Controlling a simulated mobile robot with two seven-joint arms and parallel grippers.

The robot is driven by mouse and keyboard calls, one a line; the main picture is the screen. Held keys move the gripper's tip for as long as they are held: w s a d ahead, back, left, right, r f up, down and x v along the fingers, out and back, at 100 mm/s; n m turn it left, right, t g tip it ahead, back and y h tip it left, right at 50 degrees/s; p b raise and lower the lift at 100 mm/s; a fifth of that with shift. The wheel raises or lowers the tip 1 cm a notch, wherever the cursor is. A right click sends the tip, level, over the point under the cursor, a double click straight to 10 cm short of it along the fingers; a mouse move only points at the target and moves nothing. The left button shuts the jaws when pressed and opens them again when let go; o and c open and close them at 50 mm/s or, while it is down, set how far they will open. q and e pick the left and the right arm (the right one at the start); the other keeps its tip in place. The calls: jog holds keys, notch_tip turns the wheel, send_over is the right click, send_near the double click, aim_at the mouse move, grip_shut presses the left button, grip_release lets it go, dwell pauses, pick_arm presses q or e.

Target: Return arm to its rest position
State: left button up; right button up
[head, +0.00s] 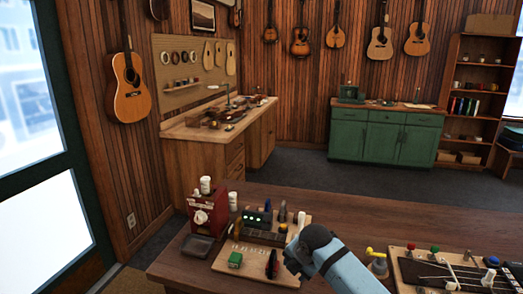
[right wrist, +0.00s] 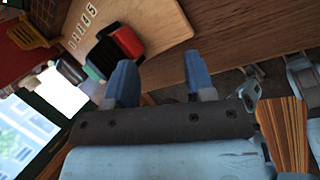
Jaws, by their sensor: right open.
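My right arm reaches in from the lower right in the head view. Its right gripper (head: 296,258) is over the right part of a small light wooden board on the table, and the arm hides part of that board. In the right wrist view the two blue fingertips of the gripper (right wrist: 160,80) are apart, with nothing between them. A red and black item (right wrist: 127,40) lies just beyond the fingertips on the board (right wrist: 150,22). The same red and black item (head: 272,264) shows left of the gripper in the head view. My left gripper is not in view.
A green block (head: 235,260) and a dark device with green lights (head: 257,222) sit on the board. A red machine (head: 207,212) stands left. A yellow-topped item (head: 376,262) and a stringed assembly (head: 450,275) lie right. The back of the table (head: 360,212) is clear.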

jog(key=s+d+f+m, duration=0.2)
jog(key=s+f+m, duration=0.3)
jog(key=s, duration=0.5)
jog(key=s+d+f+m, duration=0.25)
jog(key=s+m, duration=0.35)
jog(key=s, duration=0.4)
jog(key=s+d+r+m+h, duration=0.1)
jog(key=s+d+m, duration=0.55)
jog(key=s, duration=0.45)
jog(key=s+d+r+m+h, duration=0.1)
jog(key=s+d+r+m, duration=0.1)
jog(key=s+d+m, duration=0.55)
jog(key=w+a+f+n+t+y+p, duration=0.1)
jog(key=w+a+f+t+y+p, duration=0.1)
jog(key=a+f+t, duration=0.4)
jog(key=a+f+y, duration=0.1)
jog(key=a+f, duration=0.2)
jog(key=f, duration=0.2)
jog(key=shift+w+a+f+t+p, duration=0.15)
jog(key=shift+w+a+t+p, duration=0.1)
jog(key=shift+t+p, duration=0.1)
